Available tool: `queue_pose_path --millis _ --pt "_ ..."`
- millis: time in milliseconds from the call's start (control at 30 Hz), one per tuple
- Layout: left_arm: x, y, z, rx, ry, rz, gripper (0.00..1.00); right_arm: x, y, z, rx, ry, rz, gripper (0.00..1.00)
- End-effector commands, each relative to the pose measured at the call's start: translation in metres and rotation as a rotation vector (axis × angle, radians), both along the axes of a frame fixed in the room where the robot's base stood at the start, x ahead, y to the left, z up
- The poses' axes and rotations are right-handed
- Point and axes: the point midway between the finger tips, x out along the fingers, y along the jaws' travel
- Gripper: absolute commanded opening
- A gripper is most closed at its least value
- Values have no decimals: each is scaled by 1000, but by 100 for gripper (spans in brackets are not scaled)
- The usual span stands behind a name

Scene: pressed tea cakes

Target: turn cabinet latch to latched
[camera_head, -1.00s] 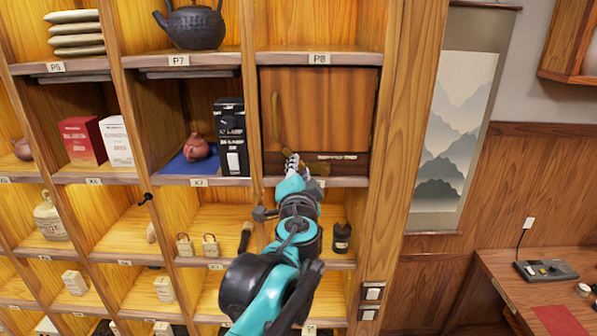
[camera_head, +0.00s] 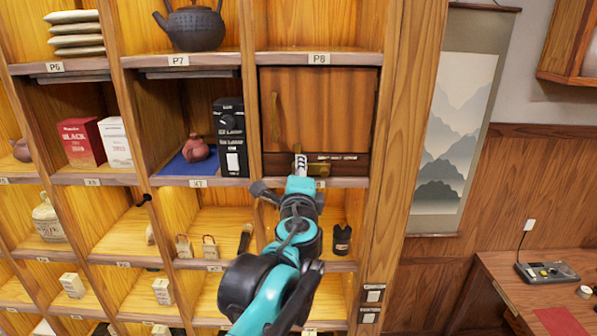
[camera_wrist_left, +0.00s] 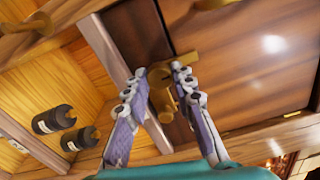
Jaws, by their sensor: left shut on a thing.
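The closed wooden cabinet door (camera_head: 332,108) fills the compartment labelled P8 and has a long brass handle (camera_head: 275,117) on its left side. The brass latch (camera_head: 320,169) is at the door's lower edge, beside a small dark label strip. My left gripper (camera_head: 300,160) reaches up to it from below. My right gripper is not in view.
Shelf compartments surround the cabinet. A black box (camera_head: 231,137) and a reddish teapot (camera_head: 196,148) stand to its left. A wooden post (camera_head: 402,140) rises at the right.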

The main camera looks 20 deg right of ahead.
Motion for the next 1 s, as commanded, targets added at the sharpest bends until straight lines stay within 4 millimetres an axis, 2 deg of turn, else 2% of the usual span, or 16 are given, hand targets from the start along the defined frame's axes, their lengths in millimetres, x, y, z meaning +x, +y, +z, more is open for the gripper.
queue_pose_path --millis 600,633,700,1000 --pt "-1 -1 -1 40 -10 -2 0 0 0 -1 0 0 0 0" --pt "-1 -1 -1 40 -10 -2 27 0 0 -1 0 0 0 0" --pt "-1 -1 -1 40 -10 -2 46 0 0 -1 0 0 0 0" --pt "-1 0 -1 39 -11 -1 46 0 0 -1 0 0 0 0"
